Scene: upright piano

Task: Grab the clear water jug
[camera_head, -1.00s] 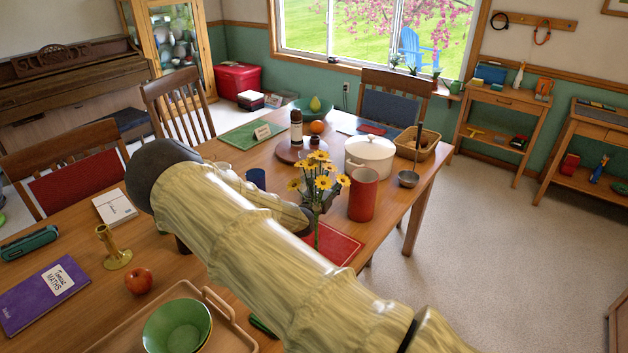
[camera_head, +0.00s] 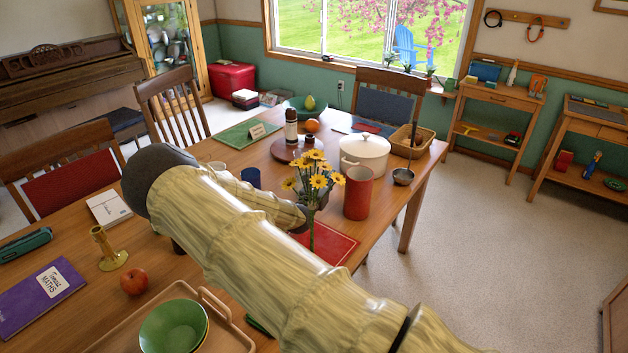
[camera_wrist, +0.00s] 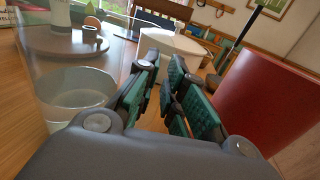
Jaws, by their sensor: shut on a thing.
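The clear water jug (camera_wrist: 75,88) stands at the left of the wrist view, see-through, with water low inside. My gripper (camera_wrist: 163,92), with teal pads, is beside the jug's right side. Its fingers are close together, shut on the jug; the clear part between the pads is hard to make out. In the head view my arm covers the jug, and most of my gripper is hidden behind my arm and the flowers.
Yellow flowers (camera_head: 316,178) stand near my gripper. A red canister (camera_head: 358,193) is close on the right, also large in the wrist view (camera_wrist: 268,100). A white pot (camera_head: 363,157), a blue mug (camera_head: 251,177) and a round wooden turntable (camera_head: 284,151) are behind.

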